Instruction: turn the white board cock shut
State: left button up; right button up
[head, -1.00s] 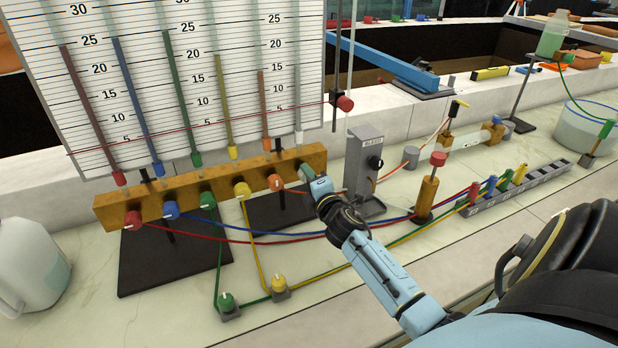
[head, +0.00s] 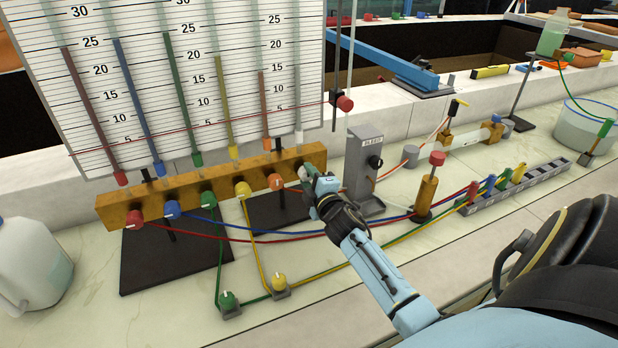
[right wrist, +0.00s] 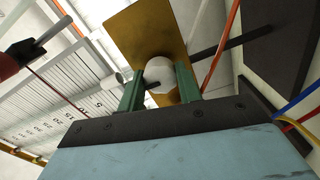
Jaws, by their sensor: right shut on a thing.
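The white board cock (head: 304,172) is the rightmost knob on the wooden manifold bar (head: 208,189) under the scale board. In the right wrist view the white knob (right wrist: 160,74) shows round and pale between two green fingers, against the brass-coloured bar. My right gripper (head: 308,178) reaches it from the front right and is shut on it; the gripper hides much of the knob in the head view. I cannot tell the cock's exact angle. My left gripper is not in view.
Red, blue, green, yellow and orange cocks (head: 275,182) sit along the bar to the left. The grey bleed block (head: 363,165) stands close right of my gripper. Coloured hoses (head: 330,240) cross the bench below. A white jug (head: 35,265) stands at far left.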

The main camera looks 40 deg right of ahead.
jog(key=o, duration=1)
jog(key=shift+s, duration=0.1)
jog(key=v, duration=1.3)
jog(key=shift+s, duration=0.1)
